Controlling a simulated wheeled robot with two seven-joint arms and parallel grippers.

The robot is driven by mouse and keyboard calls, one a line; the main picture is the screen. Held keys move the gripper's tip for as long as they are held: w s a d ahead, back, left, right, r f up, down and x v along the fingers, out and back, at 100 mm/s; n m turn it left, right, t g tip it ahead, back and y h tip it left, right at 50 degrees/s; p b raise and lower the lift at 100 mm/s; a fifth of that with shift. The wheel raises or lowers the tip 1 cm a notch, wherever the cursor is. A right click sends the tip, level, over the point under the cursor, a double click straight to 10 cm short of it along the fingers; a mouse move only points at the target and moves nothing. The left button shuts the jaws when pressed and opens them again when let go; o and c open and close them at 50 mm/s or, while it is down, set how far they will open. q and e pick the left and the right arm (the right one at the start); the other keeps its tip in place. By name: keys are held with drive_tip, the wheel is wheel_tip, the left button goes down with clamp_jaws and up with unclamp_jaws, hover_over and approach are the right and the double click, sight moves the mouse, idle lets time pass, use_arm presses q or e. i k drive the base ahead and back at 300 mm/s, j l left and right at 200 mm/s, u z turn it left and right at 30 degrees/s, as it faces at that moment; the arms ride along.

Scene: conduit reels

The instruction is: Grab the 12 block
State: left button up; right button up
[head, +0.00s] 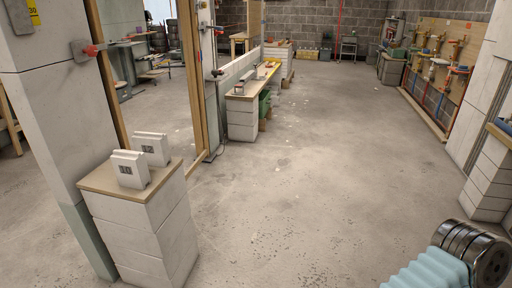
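Two pale blocks with dark numbers on their faces stand upright side by side on a wooden-topped white pedestal at the lower left in the head view. The number on the nearer block (127,170) is blurred and may read 30 or 10. The number on the farther block (152,149) is also too small to read surely. I cannot tell which, if either, is the 12 block. Neither of my grippers is in view.
The pedestal (158,226) stands against a white block pillar (58,110). A long workbench (241,92) runs along a partition beyond it. A board with pipe fittings (452,52) is on the right wall. The concrete floor in the middle is clear.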

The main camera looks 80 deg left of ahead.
sight(155, 146)
drive_tip(key=u, duration=3.8)
drive_tip(key=i+l+u, duration=0.15)
drive_tip(key=u, duration=0.35)
drive_tip(key=l+u, duration=0.25)
drive_tip(key=u, duration=0.25)
drive_tip(key=i+l, duration=0.05)
